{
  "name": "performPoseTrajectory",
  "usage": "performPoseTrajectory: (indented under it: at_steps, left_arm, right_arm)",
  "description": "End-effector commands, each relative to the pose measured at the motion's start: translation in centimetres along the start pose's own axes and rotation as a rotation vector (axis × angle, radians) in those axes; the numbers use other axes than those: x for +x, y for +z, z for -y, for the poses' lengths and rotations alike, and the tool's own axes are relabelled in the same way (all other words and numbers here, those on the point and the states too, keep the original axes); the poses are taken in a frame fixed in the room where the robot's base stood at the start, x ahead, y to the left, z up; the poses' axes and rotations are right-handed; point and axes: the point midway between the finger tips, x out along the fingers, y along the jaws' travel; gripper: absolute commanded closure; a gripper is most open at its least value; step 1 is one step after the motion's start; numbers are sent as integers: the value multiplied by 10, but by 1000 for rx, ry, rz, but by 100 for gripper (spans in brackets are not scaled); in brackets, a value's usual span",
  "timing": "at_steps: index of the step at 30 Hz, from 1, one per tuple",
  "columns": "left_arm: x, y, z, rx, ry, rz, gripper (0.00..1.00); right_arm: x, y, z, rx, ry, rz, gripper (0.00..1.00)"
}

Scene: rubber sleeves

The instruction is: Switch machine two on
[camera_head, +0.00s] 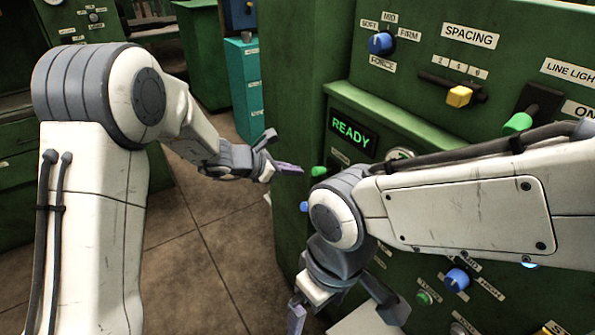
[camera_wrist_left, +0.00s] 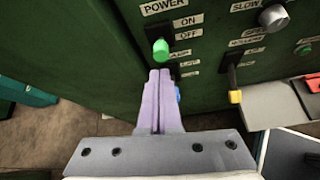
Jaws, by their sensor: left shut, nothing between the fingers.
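A green machine (camera_head: 290,70) fills the right of the head view; no number on it is readable. Its lit READY display (camera_head: 352,133) is on the front. In the left wrist view, a green-tipped POWER lever (camera_wrist_left: 160,49) sits left of the ON and OFF labels, its tip lower than both. The lever's green tip also shows in the head view (camera_head: 318,171). My left gripper (camera_head: 292,168) is shut and empty, its purple fingers (camera_wrist_left: 159,88) pointing at the panel just below the tip; contact is unclear. My right gripper (camera_head: 345,310) is open, low before the panel.
A blue knob (camera_wrist_left: 178,94) is close behind the left fingertips. A yellow-tipped lever (camera_wrist_left: 235,96) and a grey ledge (camera_wrist_left: 268,106) lie to their right. My right arm covers part of the panel. Teal drawers (camera_head: 247,85) stand behind; the floor at left is clear.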

Motion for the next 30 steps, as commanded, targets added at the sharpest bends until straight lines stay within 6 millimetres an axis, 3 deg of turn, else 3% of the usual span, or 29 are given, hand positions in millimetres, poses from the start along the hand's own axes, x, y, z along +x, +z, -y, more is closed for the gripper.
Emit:
performPoseTrajectory:
  at_steps: [6,23,26,30]
  left_arm:
    - [-22,4,0,2,-7,-5,100]
    - [-26,0,2,16,-14,-15,100]
    - [-34,-8,14,105,-48,-60,100]
    - [-66,-40,46,392,-160,-197,100]
  right_arm:
    - [-11,-1,1,0,0,0,0]
    - [-11,0,1,0,0,0,0]
    - [-11,0,1,0,0,0,0]
    - [-11,0,1,0,0,0,0]
